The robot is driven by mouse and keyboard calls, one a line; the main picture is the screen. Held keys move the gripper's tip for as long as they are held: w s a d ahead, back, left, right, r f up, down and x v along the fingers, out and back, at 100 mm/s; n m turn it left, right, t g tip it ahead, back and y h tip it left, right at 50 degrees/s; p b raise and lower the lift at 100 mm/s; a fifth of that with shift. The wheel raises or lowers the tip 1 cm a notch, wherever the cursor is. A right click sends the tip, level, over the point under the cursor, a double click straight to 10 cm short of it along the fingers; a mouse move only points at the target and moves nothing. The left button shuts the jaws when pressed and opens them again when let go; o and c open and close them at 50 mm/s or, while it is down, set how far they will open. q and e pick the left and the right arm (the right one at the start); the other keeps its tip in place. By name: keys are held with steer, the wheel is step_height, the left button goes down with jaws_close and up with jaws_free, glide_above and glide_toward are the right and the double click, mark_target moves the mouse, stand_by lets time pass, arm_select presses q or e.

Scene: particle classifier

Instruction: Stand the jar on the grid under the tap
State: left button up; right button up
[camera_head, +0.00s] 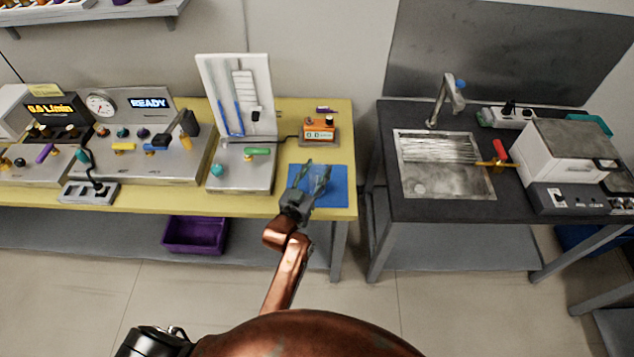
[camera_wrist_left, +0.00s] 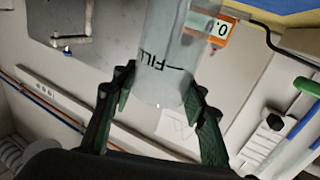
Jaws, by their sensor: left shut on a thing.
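My left gripper (camera_head: 312,183) is over the blue mat at the right end of the yellow table. In the left wrist view, its fingers (camera_wrist_left: 160,108) are shut around a clear jar (camera_wrist_left: 170,65) marked FILL with a line. The jar is hard to make out in the head view, and its height above the mat is unclear. The tap (camera_head: 443,100) stands behind the sink on the dark table to the right. The grid (camera_head: 440,148) is a ribbed metal area at the back of the sink, below the tap, with nothing standing on it. My right gripper is out of view.
An orange device (camera_head: 319,130) stands behind the blue mat (camera_head: 333,190). A white panel (camera_head: 237,97) rises to its left. A gap separates the yellow table from the dark table (camera_head: 450,210). A red-handled valve (camera_head: 499,152) and a white box (camera_head: 565,155) are right of the sink.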

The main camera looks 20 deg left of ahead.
arm_select(q)
steer(key=c, duration=0.4)
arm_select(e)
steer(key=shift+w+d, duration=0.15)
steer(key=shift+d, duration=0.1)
arm_select(q)
steer(key=shift+o, duration=0.2)
